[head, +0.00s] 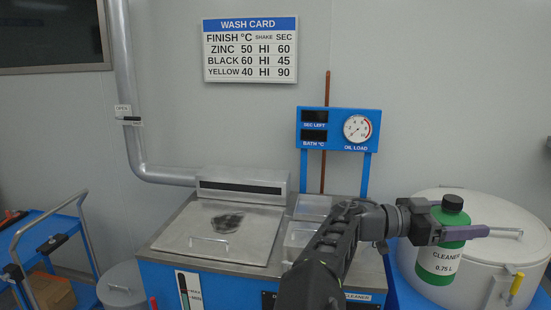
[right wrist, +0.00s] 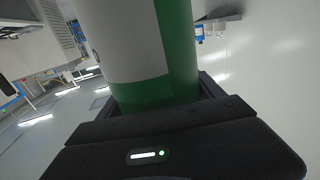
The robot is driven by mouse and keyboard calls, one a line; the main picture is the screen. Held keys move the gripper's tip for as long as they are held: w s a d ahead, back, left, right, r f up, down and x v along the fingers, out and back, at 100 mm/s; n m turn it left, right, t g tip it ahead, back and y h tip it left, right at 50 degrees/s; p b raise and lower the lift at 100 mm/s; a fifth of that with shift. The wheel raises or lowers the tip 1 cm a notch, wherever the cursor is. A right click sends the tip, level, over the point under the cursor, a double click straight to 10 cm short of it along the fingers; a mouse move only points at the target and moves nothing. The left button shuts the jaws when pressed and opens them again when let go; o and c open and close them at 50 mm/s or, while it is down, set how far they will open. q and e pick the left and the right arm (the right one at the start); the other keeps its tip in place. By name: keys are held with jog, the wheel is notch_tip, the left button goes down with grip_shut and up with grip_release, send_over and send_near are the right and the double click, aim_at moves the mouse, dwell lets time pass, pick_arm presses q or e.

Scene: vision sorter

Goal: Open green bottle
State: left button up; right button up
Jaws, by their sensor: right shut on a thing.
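The green bottle (head: 440,260) has a dark cap (head: 452,203) and a white label reading CLEANER 0.75 L. It stands roughly upright in the head view, in front of the large white drum. My right gripper (head: 452,233) is shut on the bottle's upper part, just below the cap. The cap is on the bottle. In the right wrist view the bottle's green and white side (right wrist: 150,50) rises from between the jaws (right wrist: 160,110). My left gripper is in neither view.
A white lidded drum (head: 490,215) stands behind the bottle. A blue wash station with a closed lid (head: 215,235) and gauge panel (head: 338,130) is in the middle. A blue cart (head: 50,235) and grey bin (head: 122,285) stand at left.

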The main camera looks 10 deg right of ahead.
jog(key=shift+d+r, duration=0.1)
jog(key=shift+r, duration=0.05)
jog(key=f, duration=0.2)
jog(key=w+a+f+n+t, duration=0.1)
jog(key=f, duration=0.2)
jog(key=w+a+f+t, duration=0.1)
jog(key=f, duration=0.2)
jog(key=shift+w+a+f+n, duration=0.1)
jog(key=shift+w+f+n, duration=0.1)
jog(key=shift+n, duration=0.1)
jog(key=s+a+f+n+t+y, duration=0.1)
jog(key=s+a+f+n+t, duration=0.1)
jog(key=a+f, duration=0.5)
jog(key=s+a+f+n+t+y, duration=0.1)
jog(key=s+a+f+n+t, duration=0.1)
jog(key=a+f+t, duration=0.3)
jog(key=s+a+f+n+t+y+b, duration=0.1)
jog(key=s+a+f+n+t, duration=0.1)
jog(key=a+f, duration=0.9)
jog(key=shift+f+n+t+y, duration=0.4)
jog(key=shift+f+n+t, duration=0.2)
jog(key=shift+f+t, duration=0.3)
jog(key=shift+a, duration=0.2)
